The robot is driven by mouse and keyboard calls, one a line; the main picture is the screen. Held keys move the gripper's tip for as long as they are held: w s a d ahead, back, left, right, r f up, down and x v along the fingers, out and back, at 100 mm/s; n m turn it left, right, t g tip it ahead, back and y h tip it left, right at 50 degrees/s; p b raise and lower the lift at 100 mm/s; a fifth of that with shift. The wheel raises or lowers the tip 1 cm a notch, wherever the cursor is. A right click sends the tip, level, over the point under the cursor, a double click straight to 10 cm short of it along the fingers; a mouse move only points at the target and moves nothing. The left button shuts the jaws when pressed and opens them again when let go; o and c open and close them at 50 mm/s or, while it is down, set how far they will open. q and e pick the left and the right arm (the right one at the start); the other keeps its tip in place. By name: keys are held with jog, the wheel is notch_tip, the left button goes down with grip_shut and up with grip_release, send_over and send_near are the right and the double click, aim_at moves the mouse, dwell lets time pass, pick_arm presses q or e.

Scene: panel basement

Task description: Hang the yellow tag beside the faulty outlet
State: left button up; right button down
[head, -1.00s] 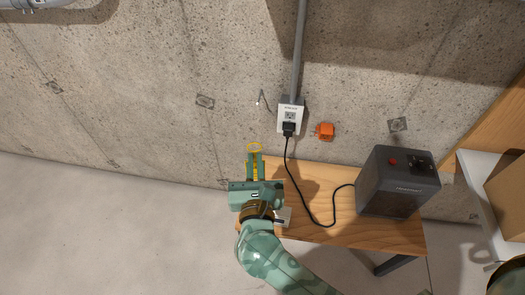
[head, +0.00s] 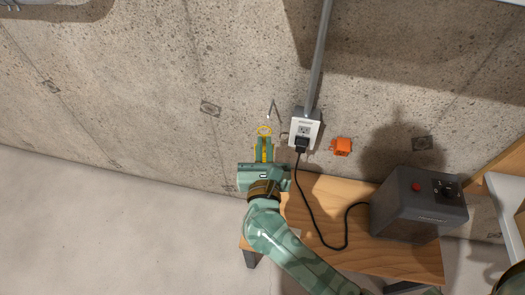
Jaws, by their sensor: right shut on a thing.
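The outlet (head: 304,129) is a white plate on the concrete wall at the foot of a grey conduit, with a black plug (head: 302,145) in its lower socket. A small hook (head: 271,109) sticks out of the wall just left of it. My right gripper (head: 263,148) is shut on the yellow tag (head: 264,132), whose ring points up toward the wall. The ring is a little below and left of the hook, and I see no ring around the hook. Most of the tag is hidden between the fingers. My left gripper is not in view.
A wooden bench (head: 314,260) stands against the wall below the outlet, with a dark box (head: 418,203) on its right side. A black cord (head: 308,212) runs from the plug across the bench. An orange piece (head: 341,146) sits on the wall right of the outlet.

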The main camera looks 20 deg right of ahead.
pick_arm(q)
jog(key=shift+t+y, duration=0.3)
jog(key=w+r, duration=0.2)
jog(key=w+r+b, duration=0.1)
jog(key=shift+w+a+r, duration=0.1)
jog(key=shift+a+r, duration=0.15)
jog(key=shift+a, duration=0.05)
pick_arm(e)
jog(key=w+d+f, duration=0.1)
jog(key=w+d, duration=0.2)
jog(key=w, duration=0.2)
jog(key=shift+d, duration=0.3)
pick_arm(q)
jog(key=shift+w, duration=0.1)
pick_arm(e)
jog(key=shift+w, duration=0.1)
jog(key=c, duration=1.5)
grip_release()
